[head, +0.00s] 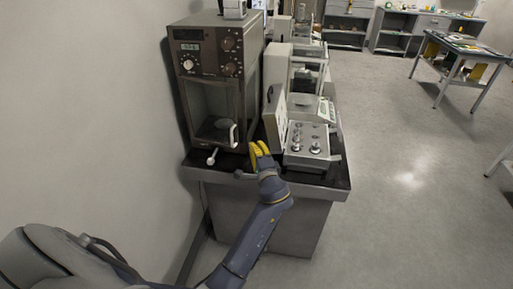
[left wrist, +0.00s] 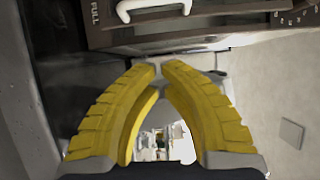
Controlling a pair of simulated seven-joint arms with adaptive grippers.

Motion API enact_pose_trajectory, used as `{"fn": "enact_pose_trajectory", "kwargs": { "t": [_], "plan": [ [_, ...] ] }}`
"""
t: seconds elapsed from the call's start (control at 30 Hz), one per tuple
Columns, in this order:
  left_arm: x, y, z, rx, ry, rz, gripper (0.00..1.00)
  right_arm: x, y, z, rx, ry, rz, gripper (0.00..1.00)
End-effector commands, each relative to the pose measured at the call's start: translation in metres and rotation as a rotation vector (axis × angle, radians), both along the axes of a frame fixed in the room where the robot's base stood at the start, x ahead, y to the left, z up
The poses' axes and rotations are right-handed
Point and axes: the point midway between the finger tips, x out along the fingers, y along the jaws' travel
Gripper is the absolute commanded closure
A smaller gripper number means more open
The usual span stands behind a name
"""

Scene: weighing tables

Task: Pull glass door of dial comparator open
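The dial comparator (head: 245,85) is a tall brown cabinet with dials and a small display, at the left end of the bench. Its lower front shows a pale chamber (head: 208,100); I cannot make out the glass of the door. A white handle (head: 233,136) sticks out at the chamber's lower right; a white handle also shows on the brown front in the left wrist view (left wrist: 152,9). My left gripper (head: 259,149) is just right of and in front of the handle, apart from it. Its yellow fingertips (left wrist: 159,68) are drawn together with nothing seen held.
A white lever (head: 212,157) juts out at the cabinet's base. A grey balance with knobs (head: 308,140) stands close on the right, on the dark bench top (head: 325,178). A wall (head: 90,100) runs along the left. Open floor (head: 405,190) lies to the right.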

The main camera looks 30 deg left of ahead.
Motion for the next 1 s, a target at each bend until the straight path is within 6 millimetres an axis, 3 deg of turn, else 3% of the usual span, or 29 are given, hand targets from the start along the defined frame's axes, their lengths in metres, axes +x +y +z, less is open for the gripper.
{"fn": "enact_pose_trajectory", "kwargs": {
  "t": [0.53, 0.7, 1.0],
  "plan": [
    [0.063, 0.059, 0.0, 0.0, 0.0, -0.001, 1.0, 0.001, 0.0, 0.0, 0.0, -0.001, 0.0, 0.56],
    [0.044, 0.067, -0.002, -0.001, 0.001, -0.002, 1.0, -0.001, -0.001, 0.0, 0.0, 0.001, 0.0, 0.56],
    [0.027, 0.075, -0.001, -0.002, 0.001, -0.002, 1.0, -0.002, -0.001, 0.0, -0.001, 0.002, 0.0, 0.56]
  ]
}}
